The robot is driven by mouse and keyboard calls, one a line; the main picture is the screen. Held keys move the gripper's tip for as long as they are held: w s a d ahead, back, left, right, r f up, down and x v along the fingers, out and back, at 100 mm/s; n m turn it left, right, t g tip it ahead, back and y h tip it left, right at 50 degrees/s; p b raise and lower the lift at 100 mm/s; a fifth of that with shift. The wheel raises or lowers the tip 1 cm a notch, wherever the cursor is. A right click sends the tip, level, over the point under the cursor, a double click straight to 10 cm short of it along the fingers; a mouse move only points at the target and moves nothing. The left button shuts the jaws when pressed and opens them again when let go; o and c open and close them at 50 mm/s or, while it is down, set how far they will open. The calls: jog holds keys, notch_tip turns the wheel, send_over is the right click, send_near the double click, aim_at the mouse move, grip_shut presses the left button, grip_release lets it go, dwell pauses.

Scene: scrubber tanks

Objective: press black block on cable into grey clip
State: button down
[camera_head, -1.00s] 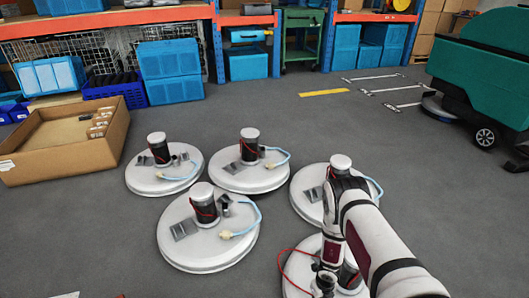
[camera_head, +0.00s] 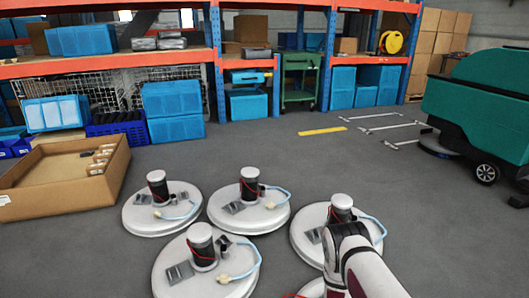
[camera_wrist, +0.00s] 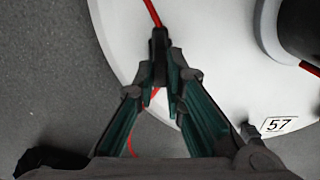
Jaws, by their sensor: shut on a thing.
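In the wrist view my gripper (camera_wrist: 162,88) is shut on the black block (camera_wrist: 159,45), which sits between the fingertips over the edge of a white round tank lid (camera_wrist: 215,55). A red cable (camera_wrist: 152,12) runs up from the block, and more red cable shows below the fingers. A small grey part (camera_wrist: 250,132) beside the "57" label, right of the gripper, may be the grey clip; it is partly hidden by my gripper.
A dark cylinder (camera_wrist: 292,30) stands on the lid at the upper right of the wrist view. Several other white lids (camera_head: 250,212) stand on the floor in the head view. A cardboard box (camera_head: 65,195) is at left; a green machine (camera_head: 480,110) at right.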

jog(key=shift+f+b, duration=0.75)
jog(key=shift+f, duration=0.2)
jog(key=c, duration=1.1)
grip_release()
jog(key=shift+r+p, duration=3.15)
jog(key=shift+r, duration=1.1)
